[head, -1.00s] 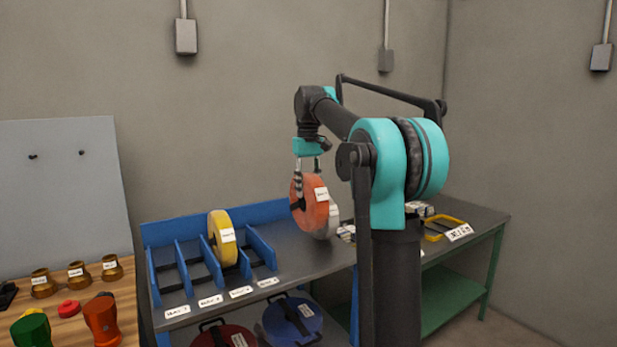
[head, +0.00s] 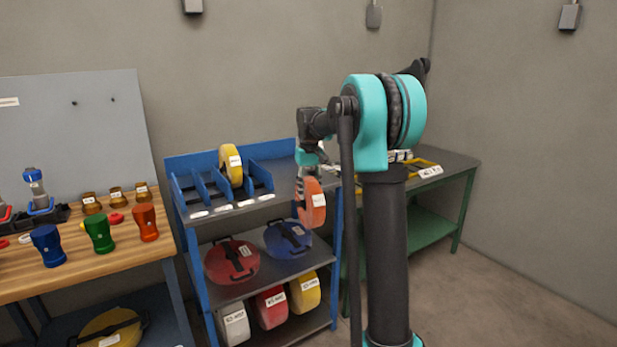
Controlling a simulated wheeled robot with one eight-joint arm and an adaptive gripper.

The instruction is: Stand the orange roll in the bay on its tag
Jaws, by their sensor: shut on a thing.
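The orange roll (head: 315,206) has a white label and hangs upright in my gripper (head: 309,178). My gripper points down and is shut on the roll's upper part; the arm partly hides the fingertips. The roll is in front of the right end of the blue rack (head: 190,160), apart from the bays. The rack's top has several bays between blue dividers (head: 255,178), with white tags (head: 222,208) along the front edge. The tag writing is too small to read. A yellow roll (head: 231,162) stands in one of the middle bays.
Lower shelves hold a red reel (head: 232,262), a blue reel (head: 288,238) and labelled rolls (head: 271,305). A wooden bench (head: 120,250) with coloured cups stands left. A green bench (head: 440,188) stands behind my arm. Floor at right is clear.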

